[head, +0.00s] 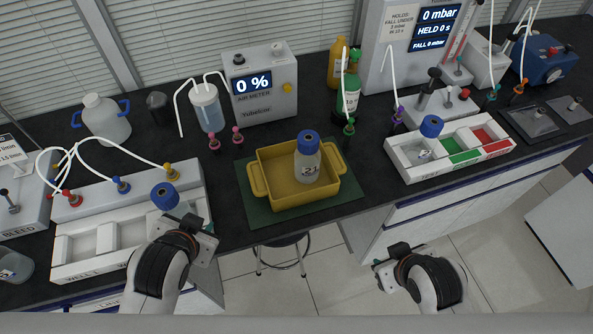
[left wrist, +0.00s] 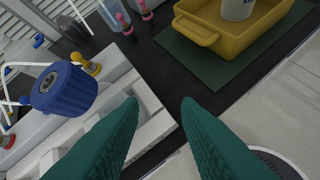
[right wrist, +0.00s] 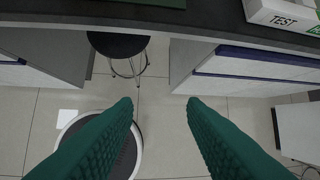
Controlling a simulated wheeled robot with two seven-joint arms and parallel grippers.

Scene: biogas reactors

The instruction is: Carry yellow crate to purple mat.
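The yellow crate (head: 262,187) stands on a dark green mat (head: 348,192) at the middle of the black bench. A bottle with a blue cap (head: 307,165), labelled 21, stands upright in the crate. No purple mat shows in any view. My left gripper (left wrist: 160,102) is open and empty, left of the crate and above the bench's front edge. My right gripper (right wrist: 160,102) is open and empty, in front of the bench to the right of the crate, over the floor.
A white well tray (head: 80,255) with a blue-capped bottle (head: 165,196) is close to my left gripper. A white test tray (head: 400,165) with green and red sections stands right of the crate. The air meter (head: 262,90) and bottles stand behind. A stool (right wrist: 118,45) is under the bench.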

